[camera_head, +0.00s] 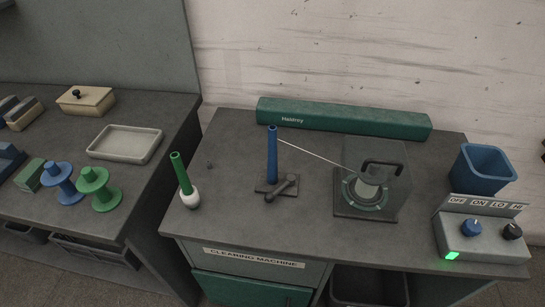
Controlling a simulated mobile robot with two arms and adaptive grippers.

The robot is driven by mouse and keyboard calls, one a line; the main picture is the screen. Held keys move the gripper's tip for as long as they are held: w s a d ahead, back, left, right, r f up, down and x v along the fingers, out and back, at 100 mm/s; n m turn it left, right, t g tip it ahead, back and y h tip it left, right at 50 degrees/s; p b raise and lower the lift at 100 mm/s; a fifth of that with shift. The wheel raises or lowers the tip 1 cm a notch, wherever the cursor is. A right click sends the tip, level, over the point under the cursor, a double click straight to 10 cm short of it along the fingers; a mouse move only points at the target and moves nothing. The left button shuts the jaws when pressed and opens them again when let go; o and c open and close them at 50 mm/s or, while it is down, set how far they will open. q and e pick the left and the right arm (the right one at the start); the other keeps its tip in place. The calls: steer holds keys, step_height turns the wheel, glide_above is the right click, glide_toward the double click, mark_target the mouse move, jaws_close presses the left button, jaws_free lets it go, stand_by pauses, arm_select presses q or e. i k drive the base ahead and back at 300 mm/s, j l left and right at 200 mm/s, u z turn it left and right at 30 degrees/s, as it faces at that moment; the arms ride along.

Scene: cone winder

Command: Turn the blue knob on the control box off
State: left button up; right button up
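The control box (483,246) is a light grey box at the right front corner of the clearing machine's top. The blue knob (471,227) sits on its upper face at the left, below the letters OFF and ON. Its exact pointer direction is too small to tell. A black knob (512,231) sits to its right, below LO and HI. A green light (452,255) glows on the box's front left corner. Neither of my grippers shows in this view.
A blue bin (482,169) stands behind the control box.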

mark_target(471, 227)
steer(key=z, duration=1.7)
